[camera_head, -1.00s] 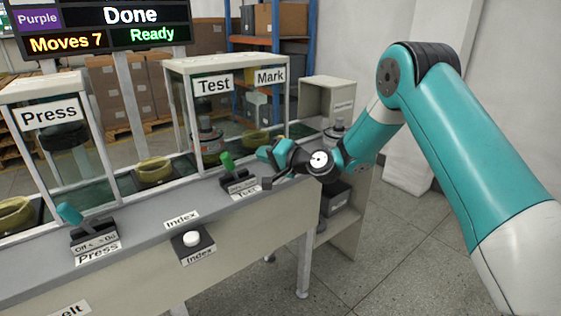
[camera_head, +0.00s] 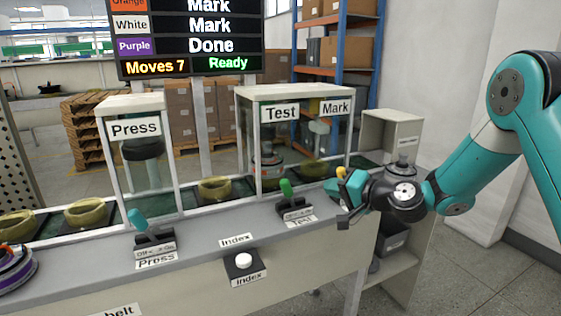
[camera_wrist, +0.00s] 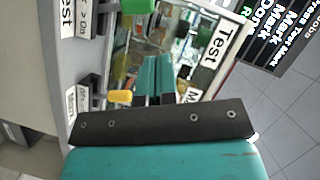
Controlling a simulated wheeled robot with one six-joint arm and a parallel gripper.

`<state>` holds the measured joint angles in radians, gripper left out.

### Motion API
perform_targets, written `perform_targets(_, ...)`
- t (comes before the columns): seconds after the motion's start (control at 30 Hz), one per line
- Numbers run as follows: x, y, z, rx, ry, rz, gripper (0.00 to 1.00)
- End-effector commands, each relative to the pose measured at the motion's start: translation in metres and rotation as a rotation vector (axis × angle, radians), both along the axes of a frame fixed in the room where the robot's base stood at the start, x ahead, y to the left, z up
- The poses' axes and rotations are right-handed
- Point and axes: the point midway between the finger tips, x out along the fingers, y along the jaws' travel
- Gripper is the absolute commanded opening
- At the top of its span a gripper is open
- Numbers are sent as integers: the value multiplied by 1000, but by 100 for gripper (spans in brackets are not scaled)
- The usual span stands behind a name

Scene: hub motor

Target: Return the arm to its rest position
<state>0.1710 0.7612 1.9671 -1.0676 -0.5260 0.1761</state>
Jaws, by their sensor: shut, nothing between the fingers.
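My gripper (camera_head: 330,186) is at the right end of the bench, right of the green Test lever (camera_head: 286,189). Its teal fingers are shut and empty; they also show in the wrist view (camera_wrist: 155,65). My arm reaches in from the right side of the head view, bent at the elbow. A yellow knob (camera_head: 341,173) shows just above the fingers in the head view and left of them in the wrist view (camera_wrist: 120,97). Its base is hidden by my gripper. The green lever handle is at the top of the wrist view (camera_wrist: 138,5).
The bench carries the Press lever (camera_head: 138,222), the white Index button (camera_head: 243,260) and a glass Test and Mark booth (camera_head: 258,150). Several yellowish rings (camera_head: 214,188) sit along the line. A grey cabinet (camera_head: 392,135) stands behind my gripper. Floor at right is open.

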Motion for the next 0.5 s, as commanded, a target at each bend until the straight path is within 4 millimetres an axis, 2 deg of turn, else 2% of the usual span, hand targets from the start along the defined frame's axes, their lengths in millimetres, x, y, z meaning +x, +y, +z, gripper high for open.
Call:
perform_targets(0.03,-16,19,26,-55,0,68,0)
perform_targets(0.07,-28,30,36,-96,6,114,0)
perform_targets(0.17,-80,64,70,-264,35,289,0)
perform_targets(0.23,-124,79,89,-390,62,408,0)
perform_targets(0.37,-209,88,115,-614,122,601,0)
perform_targets(0.4,-235,85,121,-680,144,652,0)
perform_targets(0.5,-293,73,132,-822,198,760,0)
